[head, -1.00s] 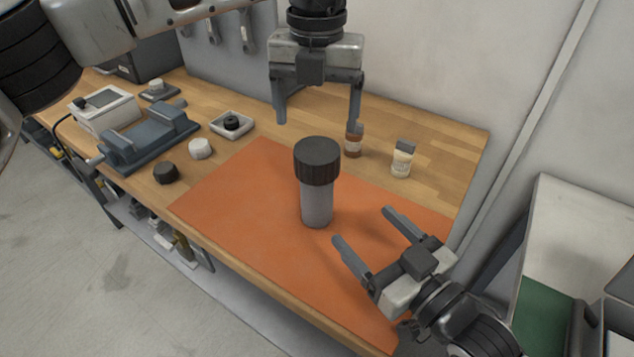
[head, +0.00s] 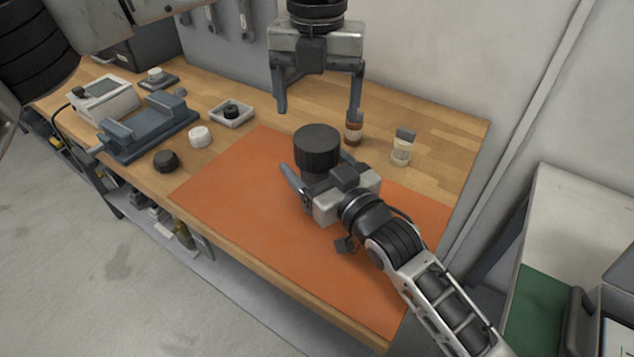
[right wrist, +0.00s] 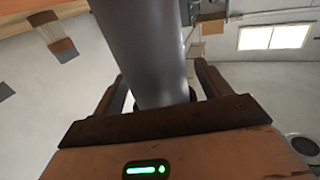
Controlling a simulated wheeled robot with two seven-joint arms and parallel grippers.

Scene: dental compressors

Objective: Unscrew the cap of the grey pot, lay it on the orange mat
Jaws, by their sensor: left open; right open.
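The grey pot stands upright on the orange mat (head: 240,210), topped by a ribbed black cap (head: 317,147). In the head view my right gripper (head: 316,165) hides most of the pot's body; in the right wrist view the grey pot (right wrist: 145,50) rises between the fingers. My right gripper is open, with one finger on either side of the body below the cap. I cannot tell whether either finger touches it. My left gripper (head: 318,108) is open and empty, pointing down above the cap, with its fingers spread wide.
To the left are a black knob (head: 165,161), a white knob (head: 199,137), a small white tray (head: 232,116) and a blue-grey vise (head: 150,127). The mat's front left is clear.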

